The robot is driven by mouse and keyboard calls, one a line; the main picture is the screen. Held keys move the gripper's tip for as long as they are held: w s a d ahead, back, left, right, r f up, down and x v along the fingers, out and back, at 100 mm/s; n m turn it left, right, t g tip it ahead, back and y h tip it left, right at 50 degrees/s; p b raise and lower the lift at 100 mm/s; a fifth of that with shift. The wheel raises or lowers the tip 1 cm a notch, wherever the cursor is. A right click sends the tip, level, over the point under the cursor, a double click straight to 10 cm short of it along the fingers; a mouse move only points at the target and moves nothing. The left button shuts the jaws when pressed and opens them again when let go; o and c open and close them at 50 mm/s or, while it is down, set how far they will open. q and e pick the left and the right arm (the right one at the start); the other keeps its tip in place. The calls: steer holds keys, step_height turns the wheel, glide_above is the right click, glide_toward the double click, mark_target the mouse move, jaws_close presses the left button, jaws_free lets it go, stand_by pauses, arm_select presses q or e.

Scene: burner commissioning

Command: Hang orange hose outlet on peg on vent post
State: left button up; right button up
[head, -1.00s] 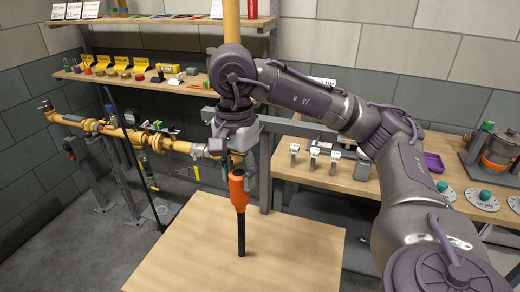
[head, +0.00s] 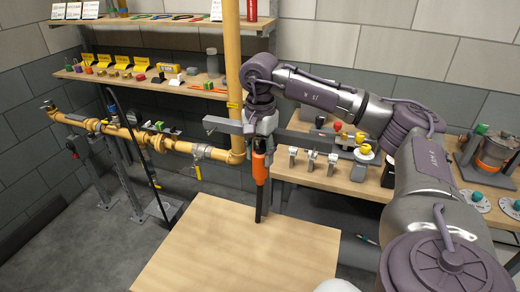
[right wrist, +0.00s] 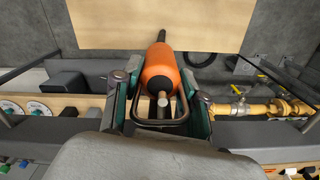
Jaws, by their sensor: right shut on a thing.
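The orange hose outlet (head: 260,167) hangs upright in the head view, its black tube end (head: 259,204) pointing down over the back edge of the wooden table. My right gripper (head: 262,141) is shut around its top. In the right wrist view the orange body (right wrist: 161,68) sits between the two fingers of the gripper (right wrist: 160,103), with the black end pointing away. A thin black rod (head: 130,142) rises from a floor plate at the left. I cannot tell whether it is the vent post, and no peg is clear. My left gripper is not in view.
The wooden table (head: 235,250) is bare. A yellow pipe (head: 233,60) stands just left of my right gripper and joins a level pipe run (head: 175,146). A loaded shelf (head: 150,82) is behind. A bench (head: 350,181) with fittings stands at the right.

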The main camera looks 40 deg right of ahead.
mark_target(259, 137)
steer(key=shift+a, duration=0.1)
steer(key=shift+f, duration=0.25)
steer(key=o, duration=1.2)
step_height(259, 137, up, 6)
steer(key=shift+r+b, duration=0.1)
steer(key=shift+b, duration=0.85)
step_height(259, 137, up, 8)
steer(key=p, duration=0.3)
steer(key=shift+f, duration=0.2)
